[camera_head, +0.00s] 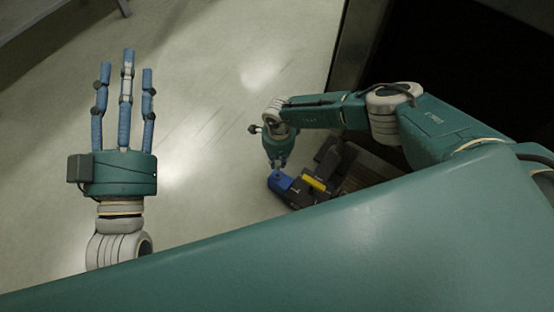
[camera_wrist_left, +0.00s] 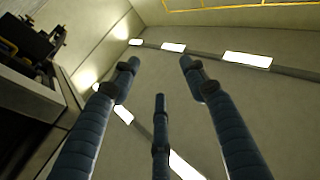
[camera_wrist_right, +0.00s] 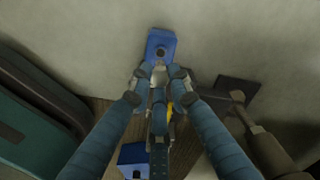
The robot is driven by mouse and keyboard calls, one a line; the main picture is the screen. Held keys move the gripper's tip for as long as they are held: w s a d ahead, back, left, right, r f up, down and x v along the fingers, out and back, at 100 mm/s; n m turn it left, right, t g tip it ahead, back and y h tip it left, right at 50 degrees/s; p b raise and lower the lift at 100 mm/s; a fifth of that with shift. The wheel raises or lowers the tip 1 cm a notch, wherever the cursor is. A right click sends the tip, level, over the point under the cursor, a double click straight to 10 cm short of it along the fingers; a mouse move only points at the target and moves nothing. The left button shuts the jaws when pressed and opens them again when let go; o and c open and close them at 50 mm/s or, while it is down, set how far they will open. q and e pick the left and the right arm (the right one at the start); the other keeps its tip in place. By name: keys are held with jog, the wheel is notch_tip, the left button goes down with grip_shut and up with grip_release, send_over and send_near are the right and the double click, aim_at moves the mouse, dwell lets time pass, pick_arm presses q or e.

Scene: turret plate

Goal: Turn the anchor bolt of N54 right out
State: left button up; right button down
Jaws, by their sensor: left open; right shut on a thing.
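My right gripper (camera_head: 278,166) points down over a dark assembly (camera_head: 296,195) with a blue block (camera_head: 281,182) at its near left end and a yellow bar (camera_head: 314,184). In the right wrist view, my right fingers (camera_wrist_right: 160,78) close together on a small pale grey piece (camera_wrist_right: 159,75), mostly hidden between them; I cannot tell whether it is the anchor bolt. A blue block with a dark round hole (camera_wrist_right: 160,46) lies just beyond the fingertips. A second blue block (camera_wrist_right: 133,158) is lower. No N54 label is legible. My left gripper (camera_head: 124,75) is open and empty, its three fingers spread.
Pale floor (camera_head: 215,110) lies clear between my two arms. A dark opening stands at the upper right behind my right arm. In the right wrist view, a brownish slatted surface lies under the assembly. The left wrist view shows a wall or ceiling with bright panels (camera_wrist_left: 248,59).

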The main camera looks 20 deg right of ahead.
pick_arm(q)
notch_tip(320, 180, down, 7)
jog(key=w+g+y+p, duration=0.1)
jog(key=g, duration=0.2)
jog(key=shift+a, duration=0.35)
dwell(0.4)
jog(key=shift+f, duration=0.1)
